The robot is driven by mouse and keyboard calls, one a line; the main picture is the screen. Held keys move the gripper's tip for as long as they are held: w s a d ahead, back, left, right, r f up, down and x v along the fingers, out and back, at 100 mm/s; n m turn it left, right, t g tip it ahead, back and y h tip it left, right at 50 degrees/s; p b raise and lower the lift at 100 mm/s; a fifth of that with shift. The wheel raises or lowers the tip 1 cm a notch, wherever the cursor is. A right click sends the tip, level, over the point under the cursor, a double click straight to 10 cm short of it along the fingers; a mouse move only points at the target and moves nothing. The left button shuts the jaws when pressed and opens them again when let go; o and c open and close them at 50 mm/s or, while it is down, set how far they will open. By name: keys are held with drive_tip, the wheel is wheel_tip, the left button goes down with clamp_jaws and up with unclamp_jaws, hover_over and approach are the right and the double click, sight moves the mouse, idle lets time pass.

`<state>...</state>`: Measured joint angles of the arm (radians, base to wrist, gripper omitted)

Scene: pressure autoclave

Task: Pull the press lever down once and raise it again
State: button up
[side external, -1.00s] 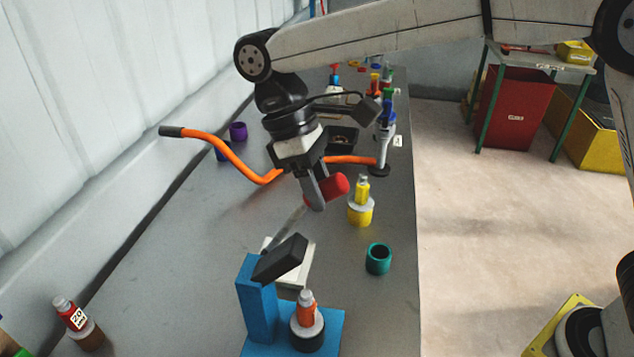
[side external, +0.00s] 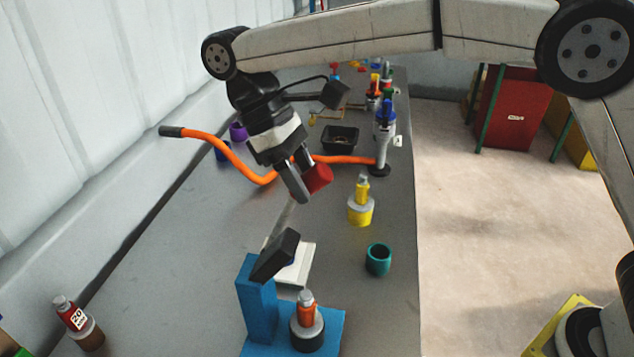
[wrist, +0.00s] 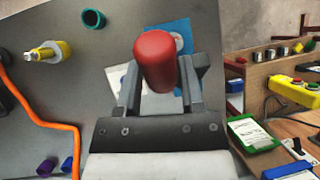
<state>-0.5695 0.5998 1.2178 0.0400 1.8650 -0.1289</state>
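The press has a blue stand (side external: 258,300) with a black head (side external: 273,256) in the side view. Its thin grey lever rod (side external: 279,222) slants steeply up from the head to a red handle (side external: 319,178). My gripper (side external: 304,185) is at the upper end of the lever, its fingers on either side of the red handle. In the wrist view the red handle (wrist: 156,60) sits between the two fingers and hides part of the blue base (wrist: 172,38). An orange-topped vial (side external: 306,308) stands in a dark holder on the press base.
A yellow vial in its holder (side external: 360,208) and a teal ring (side external: 378,259) stand right of the press. An orange hose (side external: 225,152) runs behind my gripper. A red vial (side external: 70,315) stands at the front left. The table between is clear.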

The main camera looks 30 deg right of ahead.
drive_tip(key=shift+o, duration=1.4)
drive_tip(key=shift+s+d+f, duration=0.1)
drive_tip(key=shift+s+d+f+t+y, duration=2.15)
drive_tip(key=shift+s+d+f, duration=0.4)
drive_tip(key=shift+f, duration=0.3)
wheel_tip(320, 180, up, 13)
drive_tip(key=d, duration=0.1)
drive_tip(key=s+d+m+g, duration=0.1)
drive_tip(key=s+d+m, duration=0.2)
drive_tip(key=d, duration=0.5)
drive_tip(key=s+d+m, duration=0.3)
drive_tip(key=s+d, duration=0.1)
drive_tip(key=d, duration=0.5)
drive_tip(key=w+d+x, duration=0.1)
drive_tip(key=w+x, duration=0.1)
drive_tip(key=x, duration=0.9)
drive_tip(key=w+d+f+x, duration=0.1)
drive_tip(key=w+x, duration=0.1)
drive_tip(key=x, duration=1)
drive_tip(key=shift+w+y, duration=0.45)
